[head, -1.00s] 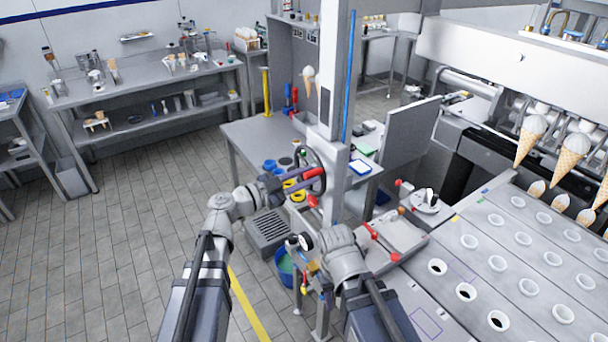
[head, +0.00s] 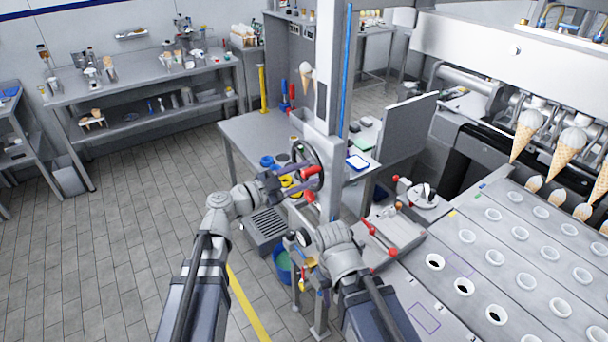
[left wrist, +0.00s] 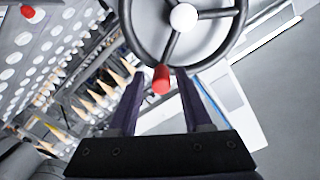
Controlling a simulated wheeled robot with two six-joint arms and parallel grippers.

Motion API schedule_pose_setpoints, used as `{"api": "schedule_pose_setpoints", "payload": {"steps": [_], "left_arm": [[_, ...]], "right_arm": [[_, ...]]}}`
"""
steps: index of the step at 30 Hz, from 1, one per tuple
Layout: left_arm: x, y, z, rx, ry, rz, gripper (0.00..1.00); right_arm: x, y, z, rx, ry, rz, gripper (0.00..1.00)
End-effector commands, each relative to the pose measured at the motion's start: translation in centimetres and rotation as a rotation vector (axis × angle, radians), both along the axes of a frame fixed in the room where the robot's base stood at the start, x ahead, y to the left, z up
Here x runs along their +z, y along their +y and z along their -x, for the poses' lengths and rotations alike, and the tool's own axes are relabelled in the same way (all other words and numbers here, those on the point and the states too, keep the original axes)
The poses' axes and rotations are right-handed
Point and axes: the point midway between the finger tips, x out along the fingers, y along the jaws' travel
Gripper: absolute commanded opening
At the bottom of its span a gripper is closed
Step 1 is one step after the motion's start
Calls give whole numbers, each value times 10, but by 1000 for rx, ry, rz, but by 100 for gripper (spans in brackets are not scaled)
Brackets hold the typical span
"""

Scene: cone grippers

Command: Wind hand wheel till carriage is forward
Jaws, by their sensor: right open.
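The hand wheel (head: 298,152) is mounted upright on the grey post. The left wrist view shows its dark rim, its spokes and its white hub (left wrist: 183,17). Its red crank knob (left wrist: 161,79) sticks out toward me at the lower rim. My left gripper (left wrist: 158,84) is open at the wheel, with the red knob between its spread fingers near the tips; I see no grip on it. My right gripper (head: 300,240) is open in front of the post, low and apart from the wheel. A row of cone grippers holds cones (head: 526,132) at the right; I cannot tell how far forward the carriage stands.
The grey post (head: 328,90) stands beside the wheel. A steel bench (head: 240,130) is behind it. The perforated cone conveyor (head: 480,245) fills the right. A lever with red knobs (head: 378,240) lies close to my right arm. The floor at left is clear.

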Motion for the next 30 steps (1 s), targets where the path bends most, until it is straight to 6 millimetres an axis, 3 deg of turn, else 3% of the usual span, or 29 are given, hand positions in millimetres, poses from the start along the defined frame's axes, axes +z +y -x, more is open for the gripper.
{"api": "schedule_pose_setpoints", "payload": {"steps": [10,22,30], "left_arm": [[0,3,1,2,0,2,57],[0,51,36,5,0,1,57],[0,64,45,1,0,1,57]], "right_arm": [[0,0,0,0,0,0,50],[0,0,0,0,0,0,50],[0,0,0,0,0,0,50]]}}
